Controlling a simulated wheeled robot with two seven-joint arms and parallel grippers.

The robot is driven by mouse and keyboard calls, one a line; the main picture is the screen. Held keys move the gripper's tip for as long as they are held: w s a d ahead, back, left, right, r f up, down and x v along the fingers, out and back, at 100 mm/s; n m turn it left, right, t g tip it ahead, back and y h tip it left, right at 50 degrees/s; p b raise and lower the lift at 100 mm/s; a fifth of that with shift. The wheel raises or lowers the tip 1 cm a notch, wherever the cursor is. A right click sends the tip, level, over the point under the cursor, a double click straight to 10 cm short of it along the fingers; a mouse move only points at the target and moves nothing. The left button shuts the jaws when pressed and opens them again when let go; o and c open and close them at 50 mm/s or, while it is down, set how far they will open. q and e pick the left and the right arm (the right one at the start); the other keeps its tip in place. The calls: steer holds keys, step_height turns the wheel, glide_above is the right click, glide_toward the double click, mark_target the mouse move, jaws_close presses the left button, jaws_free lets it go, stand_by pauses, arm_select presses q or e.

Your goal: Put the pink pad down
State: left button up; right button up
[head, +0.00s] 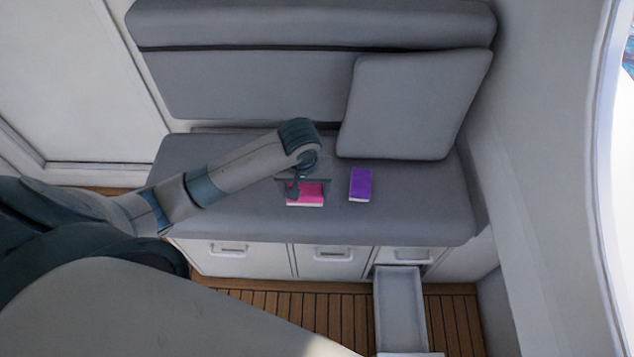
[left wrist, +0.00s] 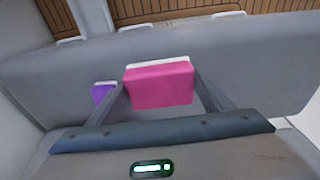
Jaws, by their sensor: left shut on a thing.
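The pink pad (head: 308,196), with a white edge, is at the middle of the grey bench seat (head: 235,205). My left gripper (head: 304,188) is shut on the pink pad. In the left wrist view the pad (left wrist: 160,84) sits between the two fingers (left wrist: 163,90). I cannot tell whether the pad touches the seat or is held just above it. A purple pad (head: 360,185) lies on the seat just to the right; it also shows in the left wrist view (left wrist: 102,93). My right gripper is not in view.
A grey cushion (head: 410,105) leans on the backrest (head: 240,85) at the right. Below the seat are white drawers (head: 330,262); the right one (head: 400,310) is pulled out and looks empty. The left part of the seat is clear.

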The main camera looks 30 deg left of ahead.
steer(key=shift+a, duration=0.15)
arm_select(q)
steer(key=shift+w, duration=0.15)
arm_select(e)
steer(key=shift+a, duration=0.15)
arm_select(q)
steer(key=shift+w+a+f, duration=0.1)
steer(key=shift+w+f, duration=0.1)
steer(key=w+f, duration=0.2)
steer(key=w, duration=0.1)
steer(key=w+a+f+p, duration=0.1)
steer(key=w+f, duration=0.1)
steer(key=w, duration=0.2)
steer(key=w+a+f, duration=0.1)
steer(key=w+f, duration=0.1)
steer(key=w, duration=0.1)
steer(key=shift+w+a+f+p, duration=0.15)
steer(key=shift+w+f+p, duration=0.15)
steer(key=shift+w, duration=0.1)
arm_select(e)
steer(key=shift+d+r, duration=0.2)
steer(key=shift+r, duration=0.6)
arm_select(q)
steer(key=shift+s+f+p, duration=0.1)
steer(key=shift+f+p, duration=0.4)
steer(key=shift+f, duration=1.45)
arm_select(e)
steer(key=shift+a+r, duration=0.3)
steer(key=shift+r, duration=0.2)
